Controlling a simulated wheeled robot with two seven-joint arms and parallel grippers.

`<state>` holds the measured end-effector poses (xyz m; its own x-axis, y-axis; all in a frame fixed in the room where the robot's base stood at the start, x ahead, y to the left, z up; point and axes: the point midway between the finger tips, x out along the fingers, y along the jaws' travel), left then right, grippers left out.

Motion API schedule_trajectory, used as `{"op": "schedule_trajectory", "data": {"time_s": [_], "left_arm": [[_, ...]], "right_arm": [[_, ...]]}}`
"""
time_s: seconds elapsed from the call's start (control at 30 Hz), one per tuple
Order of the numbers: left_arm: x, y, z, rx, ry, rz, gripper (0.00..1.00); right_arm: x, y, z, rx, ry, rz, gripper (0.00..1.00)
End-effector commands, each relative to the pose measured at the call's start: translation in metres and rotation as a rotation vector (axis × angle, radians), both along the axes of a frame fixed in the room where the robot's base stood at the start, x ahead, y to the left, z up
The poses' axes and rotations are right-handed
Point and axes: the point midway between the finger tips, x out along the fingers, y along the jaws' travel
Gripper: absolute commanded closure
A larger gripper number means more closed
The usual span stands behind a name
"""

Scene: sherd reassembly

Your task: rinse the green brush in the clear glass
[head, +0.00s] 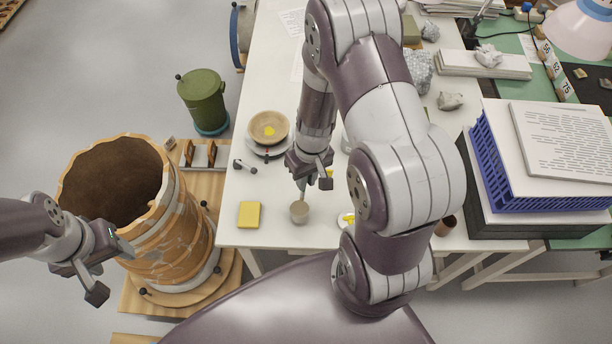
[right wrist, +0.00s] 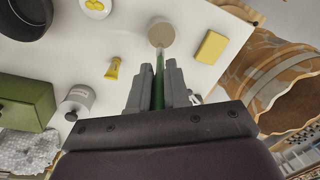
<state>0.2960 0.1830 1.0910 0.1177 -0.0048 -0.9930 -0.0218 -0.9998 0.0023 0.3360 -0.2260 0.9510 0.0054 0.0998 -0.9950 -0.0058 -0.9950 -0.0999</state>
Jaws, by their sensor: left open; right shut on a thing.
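My right gripper (head: 312,180) is shut on the green brush (right wrist: 159,82), whose handle runs between the two fingers in the right wrist view. The brush points down at a small round vessel with a tan-grey inside, seemingly the clear glass (head: 299,213). This glass (right wrist: 161,32) also shows just beyond the fingers in the right wrist view. The brush's lower end meets the glass's mouth; I cannot tell how deep it goes. The bristles are hidden. My left gripper (head: 112,270) is open and empty beside the big pot at the left.
The white table (head: 275,185) holds a yellow sponge-like block (head: 249,214), a wooden bowl (head: 268,127) and a small white dish with yellow (head: 346,219) near the glass. A large reassembled pot (head: 165,235) stands left. A blue crate (head: 490,165) with papers stands right.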

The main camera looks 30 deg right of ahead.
Motion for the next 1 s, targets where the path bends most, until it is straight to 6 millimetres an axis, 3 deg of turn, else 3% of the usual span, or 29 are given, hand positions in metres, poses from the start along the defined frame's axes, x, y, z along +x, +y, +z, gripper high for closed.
{"op": "schedule_trajectory", "data": {"time_s": [0.27, 0.53, 1.0], "left_arm": [[0.000, 0.000, 0.004, 0.000, 0.000, 0.000, 0.46], [0.000, 0.000, 0.027, 0.000, 0.000, 0.000, 0.46], [0.000, 0.000, 0.025, 0.000, 0.000, 0.000, 0.46]], "right_arm": [[0.000, 0.000, 0.004, 0.000, 0.000, 0.000, 1.00], [0.000, 0.000, 0.031, 0.000, 0.000, 0.000, 1.00], [0.000, 0.000, 0.030, 0.000, 0.000, 0.000, 1.00]]}}
